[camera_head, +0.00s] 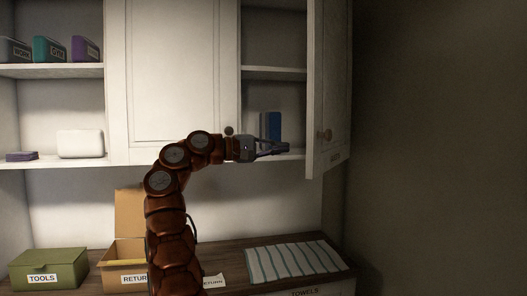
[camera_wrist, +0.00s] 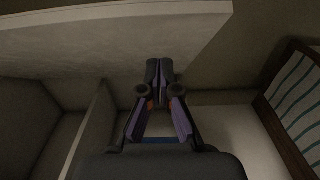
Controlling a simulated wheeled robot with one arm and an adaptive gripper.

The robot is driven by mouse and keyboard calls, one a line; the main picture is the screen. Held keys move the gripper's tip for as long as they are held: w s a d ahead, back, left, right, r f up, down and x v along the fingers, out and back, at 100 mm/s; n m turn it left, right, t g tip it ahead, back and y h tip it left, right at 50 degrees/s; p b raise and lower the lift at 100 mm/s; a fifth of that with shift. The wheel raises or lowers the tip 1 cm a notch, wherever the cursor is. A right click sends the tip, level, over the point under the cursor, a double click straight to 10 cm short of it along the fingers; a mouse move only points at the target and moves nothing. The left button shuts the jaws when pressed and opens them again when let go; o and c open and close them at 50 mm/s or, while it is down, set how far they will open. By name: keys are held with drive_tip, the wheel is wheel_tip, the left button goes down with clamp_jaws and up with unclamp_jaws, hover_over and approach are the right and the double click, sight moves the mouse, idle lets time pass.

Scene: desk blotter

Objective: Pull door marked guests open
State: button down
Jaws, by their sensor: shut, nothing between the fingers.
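A white cabinet door (camera_head: 330,80) at the right stands swung open, with a round knob (camera_head: 325,135) and a small label (camera_head: 335,157) low on it, too small to read. My gripper (camera_head: 286,148) is shut and empty in front of the open compartment, left of the door's edge and apart from the knob. In the wrist view my gripper's fingertips (camera_wrist: 159,70) are together, with a pale panel beyond them; whether they touch it I cannot tell.
A closed door (camera_head: 175,70) is left of the open compartment, where a blue item (camera_head: 273,125) stands. Below, the counter holds a green TOOLS box (camera_head: 45,270), a cardboard box (camera_head: 125,255) and a striped towel (camera_head: 293,261). Open shelves (camera_head: 50,71) are at far left.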

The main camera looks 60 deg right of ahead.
drive_tip(key=shift+s+d+b, duration=0.2)
drive_tip(key=shift+s, duration=1)
drive_tip(key=shift+s+d+b, duration=0.15)
drive_tip(key=shift+s+b, duration=0.05)
drive_tip(key=shift+s, duration=0.95)
